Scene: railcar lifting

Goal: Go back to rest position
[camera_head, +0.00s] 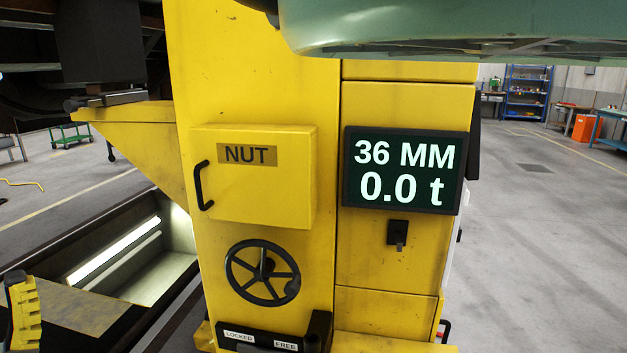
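My gripper is not in view. A yellow lifting jack column (265,60) stands close in front of me. Its box labelled NUT (260,185) is closed, with a black handle (203,185) on its left side. A black handwheel (262,272) sits below the box. The display (403,171) reads 36 MM and 0.0 t, with a small black switch (397,234) under it. At the bottom is a black bar with the labels LOCKED (239,336) and FREE (286,346); its lever's setting is hard to tell.
A yellow bracket (140,135) reaches left from the column under a dark structure. Below it is a lit floor pit (125,255). A yellow notched piece (22,315) is at the lower left. Open grey floor (545,240) lies right, with a blue shelf (527,92) behind.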

